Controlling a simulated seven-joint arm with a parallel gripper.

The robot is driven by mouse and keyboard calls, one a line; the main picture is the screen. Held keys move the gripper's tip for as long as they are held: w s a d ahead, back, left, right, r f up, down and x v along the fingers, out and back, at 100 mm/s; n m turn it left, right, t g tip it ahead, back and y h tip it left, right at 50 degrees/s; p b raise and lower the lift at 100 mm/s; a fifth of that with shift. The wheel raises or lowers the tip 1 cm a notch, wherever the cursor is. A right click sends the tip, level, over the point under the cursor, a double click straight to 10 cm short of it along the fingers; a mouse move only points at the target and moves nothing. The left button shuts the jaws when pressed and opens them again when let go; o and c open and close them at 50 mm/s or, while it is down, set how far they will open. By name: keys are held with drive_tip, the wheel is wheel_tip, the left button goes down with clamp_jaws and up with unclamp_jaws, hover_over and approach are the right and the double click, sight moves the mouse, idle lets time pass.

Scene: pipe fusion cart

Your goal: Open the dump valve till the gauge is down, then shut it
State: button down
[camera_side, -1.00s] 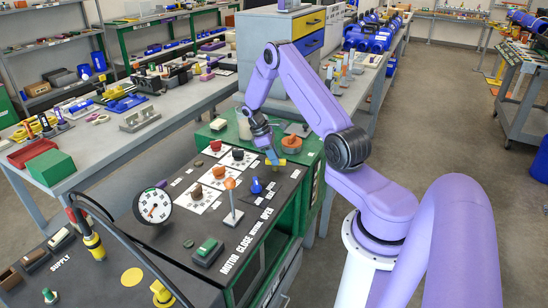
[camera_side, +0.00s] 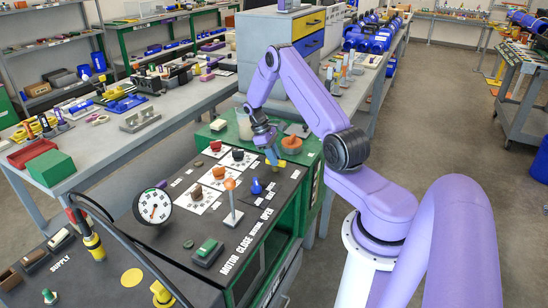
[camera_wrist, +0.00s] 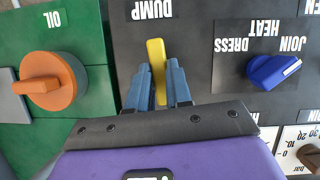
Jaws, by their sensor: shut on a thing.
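The dump valve's yellow handle (camera_wrist: 155,49) sits under the DUMP label in the wrist view, lying nearly lengthwise between my fingers. It shows as a small yellow bit in the side view (camera_side: 283,163). My gripper (camera_wrist: 158,75) is shut on this handle, with a blue finger on each side. In the side view my gripper (camera_side: 273,159) reaches down to the panel's far right corner. The round white gauge (camera_side: 154,207) stands at the panel's left; its red needle points downward, and its numbers are too small to read. The handle's base is partly hidden.
A blue DRESS/JOIN HEAT knob (camera_wrist: 272,72) is right of the handle in the wrist view. An orange OIL knob (camera_wrist: 52,82) is left, on the green surface. An orange-topped lever (camera_side: 231,200) stands upright on the panel.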

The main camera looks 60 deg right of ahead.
drive_tip(key=c, duration=1)
unclamp_jaws()
drive_tip(key=shift+c, duration=0.2)
drive_tip(key=d+v, duration=0.1)
drive_tip(key=v, duration=1.6)
drive_tip(key=shift+a+r, duration=0.2)
drive_tip(key=shift+a, duration=0.2)
drive_tip(key=shift+w+a, duration=0.15)
